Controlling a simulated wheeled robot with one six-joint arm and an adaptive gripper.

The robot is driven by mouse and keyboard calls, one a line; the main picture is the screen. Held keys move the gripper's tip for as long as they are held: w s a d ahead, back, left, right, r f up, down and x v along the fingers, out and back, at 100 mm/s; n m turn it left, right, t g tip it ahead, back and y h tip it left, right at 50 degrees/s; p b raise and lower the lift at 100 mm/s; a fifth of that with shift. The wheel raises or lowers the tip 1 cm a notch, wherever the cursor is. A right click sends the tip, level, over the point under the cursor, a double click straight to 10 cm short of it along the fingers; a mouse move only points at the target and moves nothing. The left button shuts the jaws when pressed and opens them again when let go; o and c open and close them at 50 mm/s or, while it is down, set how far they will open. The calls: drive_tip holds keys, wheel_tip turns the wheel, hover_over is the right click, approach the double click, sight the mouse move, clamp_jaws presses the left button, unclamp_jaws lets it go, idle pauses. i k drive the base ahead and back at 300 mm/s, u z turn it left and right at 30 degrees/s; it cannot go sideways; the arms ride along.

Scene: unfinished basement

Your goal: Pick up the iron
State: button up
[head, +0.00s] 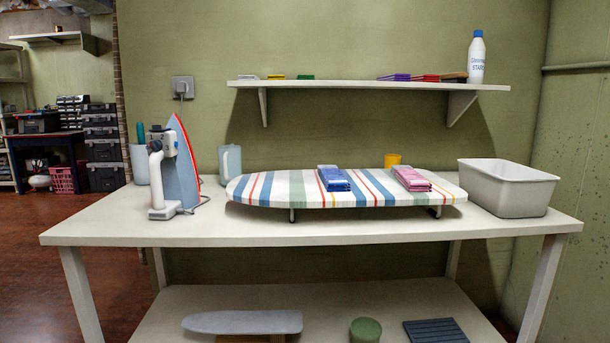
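The iron (181,178) stands upright on its heel near the left end of the white table (110,222). It has a grey-blue body, a red edge along its soleplate side and a white handle on its left. A thin cord lies by its base on the right. My gripper is not in view, so its state does not show.
A striped ironing board (280,190) with folded blue cloth (333,179) and pink cloth (410,179) is right of the iron. A cup (140,165) and a clear container (230,163) stand behind the iron. A white bin (508,195) is at right; a wall shelf (360,85) hangs above.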

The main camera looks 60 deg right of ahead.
sight(174, 185)
drive_tip(key=i, duration=1.3)
drive_tip(key=z, duration=1.75)
